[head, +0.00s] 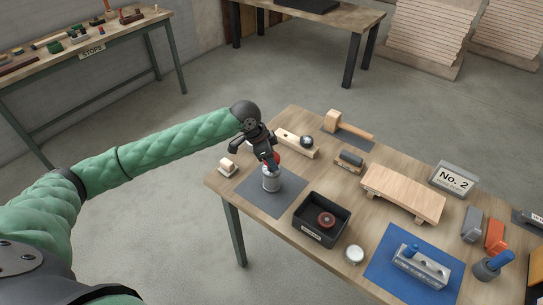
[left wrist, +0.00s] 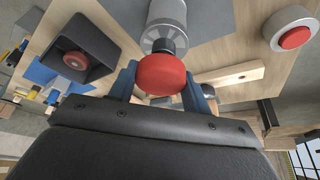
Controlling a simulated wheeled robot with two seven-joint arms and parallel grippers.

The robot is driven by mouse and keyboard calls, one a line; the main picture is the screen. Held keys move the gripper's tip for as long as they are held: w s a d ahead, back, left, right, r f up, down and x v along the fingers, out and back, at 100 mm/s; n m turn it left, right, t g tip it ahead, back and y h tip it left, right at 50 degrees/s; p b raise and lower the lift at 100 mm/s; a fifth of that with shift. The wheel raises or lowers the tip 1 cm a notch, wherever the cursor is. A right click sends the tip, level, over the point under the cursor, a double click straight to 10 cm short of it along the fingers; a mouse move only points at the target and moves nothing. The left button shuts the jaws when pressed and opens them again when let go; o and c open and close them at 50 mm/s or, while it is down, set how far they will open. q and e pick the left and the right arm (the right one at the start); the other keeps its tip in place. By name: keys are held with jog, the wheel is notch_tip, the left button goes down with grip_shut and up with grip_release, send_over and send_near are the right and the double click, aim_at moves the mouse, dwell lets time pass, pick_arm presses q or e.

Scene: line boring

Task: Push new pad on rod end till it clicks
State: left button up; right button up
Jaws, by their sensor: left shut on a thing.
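A metal cylinder (head: 271,182) stands upright on a grey mat (head: 283,201). It also shows in the left wrist view (left wrist: 165,20), with a dark collar at its rod end. My left gripper (head: 271,158) is over the cylinder's top, shut on a rounded red pad (left wrist: 162,75). The pad sits between the two fingers in the left wrist view and lines up with the rod end. The pad covers the rod's tip, so I cannot tell whether it is fully seated. My right gripper is out of view.
A black bin (head: 343,236) holding a dark red round piece (head: 326,219) stands right of the mat. A round tin (head: 354,254) and a blue mat (head: 381,271) lie further right. Wooden blocks and a mallet (head: 345,126) lie behind.

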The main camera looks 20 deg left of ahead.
pick_arm(q)
jog(key=shift+f, duration=0.3)
jog(key=o, duration=1)
jog(key=shift+r, duration=0.1)
jog(key=shift+p+v, duration=0.6)
jog(key=shift+v, duration=3.35)
